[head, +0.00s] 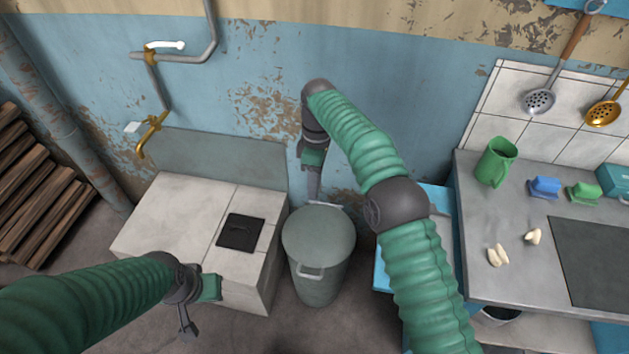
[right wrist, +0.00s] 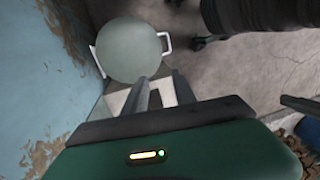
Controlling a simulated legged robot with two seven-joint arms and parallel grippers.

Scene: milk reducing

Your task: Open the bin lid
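The grey round bin (head: 318,285) stands on the floor between the tiled sink block and the right-hand counter. Its flat lid (head: 318,236) is on, closed. A pale handle (head: 310,273) shows at the front, and a second handle (head: 325,204) shows at the back. My right gripper (head: 314,194) points down above the back edge of the bin. In the right wrist view its fingers (right wrist: 160,92) are apart with nothing between them, and the lid (right wrist: 128,50) lies beyond them. My left gripper (head: 187,325) hangs in front of the sink block, away from the bin; its finger gap is unclear.
The tiled sink block (head: 182,220) with a black plate (head: 241,233) stands close on the bin's left. A blue cabinet (head: 440,200) and a counter (head: 480,235) with a green mug (head: 495,161) are at right. The wall (head: 255,70) is close behind.

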